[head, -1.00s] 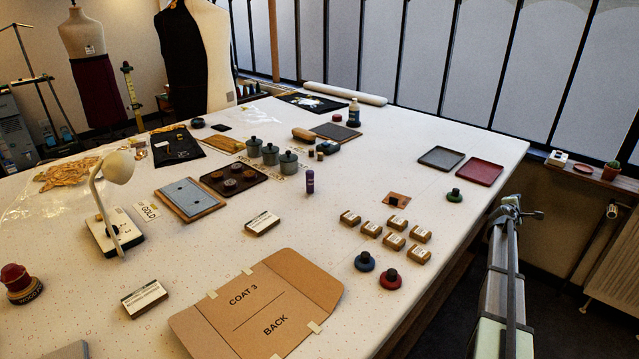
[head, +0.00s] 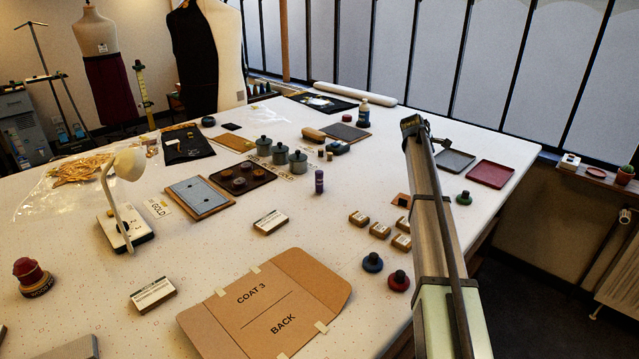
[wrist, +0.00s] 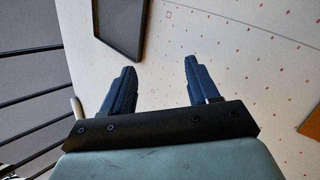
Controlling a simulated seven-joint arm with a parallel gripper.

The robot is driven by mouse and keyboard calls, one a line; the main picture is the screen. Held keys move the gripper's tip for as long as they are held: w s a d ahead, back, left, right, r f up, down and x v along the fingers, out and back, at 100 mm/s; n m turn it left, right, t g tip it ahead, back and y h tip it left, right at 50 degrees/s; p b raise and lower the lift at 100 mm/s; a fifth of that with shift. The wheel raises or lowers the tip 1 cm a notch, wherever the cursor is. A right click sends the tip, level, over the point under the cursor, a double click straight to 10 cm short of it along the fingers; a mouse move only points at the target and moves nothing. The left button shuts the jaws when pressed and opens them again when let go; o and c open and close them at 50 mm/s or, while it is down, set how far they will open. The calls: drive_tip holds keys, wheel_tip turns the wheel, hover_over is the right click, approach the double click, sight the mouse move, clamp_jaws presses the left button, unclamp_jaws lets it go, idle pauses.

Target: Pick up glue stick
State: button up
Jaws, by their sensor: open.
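The glue stick looks to be the small upright purple cylinder (head: 319,182) near the middle of the table in the head view. It stands alone, right of the dark tray with round items. My gripper (wrist: 160,66) is open and empty in the wrist view, its two dark blue fingers apart over bare white tabletop. The purple cylinder does not show in the wrist view. In the head view my arm reaches over the table's right side, well right of the cylinder; the fingers are not clearly seen there.
Three grey-green canisters (head: 280,154) stand behind and left of the cylinder. Several small brown boxes (head: 380,230) lie to its front right, partly behind my arm. A dark tray (wrist: 122,25) shows in the wrist view. The tabletop around the cylinder is clear.

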drive_tip(key=s+a+r+n+g+y, duration=0.1)
drive_tip(key=a+r+y, duration=0.1)
drive_tip(key=a, duration=0.8)
drive_tip(key=s+a+r+n+g+y, duration=0.1)
drive_tip(key=a+g+y, duration=0.1)
drive_tip(key=a, duration=0.9)
wheel_tip(320, 180, up, 5)
drive_tip(key=n+g+y, duration=0.2)
drive_tip(key=g, duration=0.1)
hover_over(320, 184)
drive_tip(key=w, duration=0.2)
drive_tip(key=shift+d, duration=0.3)
drive_tip(key=shift+s+a, duration=0.2)
drive_tip(key=shift+a, duration=0.05)
wheel_tip(320, 184, down, 14)
drive_tip(key=shift+s+a+r, duration=0.1)
drive_tip(key=shift+s, duration=0.05)
drive_tip(key=shift+c, duration=0.3)
clamp_jaws()
